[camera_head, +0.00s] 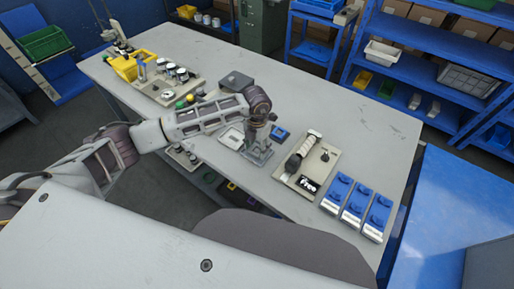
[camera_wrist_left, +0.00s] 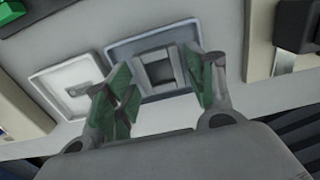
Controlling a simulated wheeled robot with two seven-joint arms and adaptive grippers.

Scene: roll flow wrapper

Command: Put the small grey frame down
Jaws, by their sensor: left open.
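The small grey frame (camera_wrist_left: 159,88) shows in the left wrist view as a square rim around a dark middle. It appears to lie on a larger blue-grey square plate (camera_wrist_left: 122,57) on the table. My left gripper (camera_wrist_left: 160,88) is open, its green-padded fingers apart on either side of the frame; I cannot tell if they touch it. In the head view my left gripper (camera_head: 257,153) points down low over the table and hides most of the frame's spot. My right gripper is not in view.
A white square tray (camera_head: 231,137) lies left of the gripper, also in the wrist view (camera_wrist_left: 50,80). A small blue block (camera_head: 280,132) and a beige roller board (camera_head: 322,165) are to its right. Blue boxes (camera_head: 354,205) stand near the table's right end. The table's back right (camera_head: 350,115) is clear.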

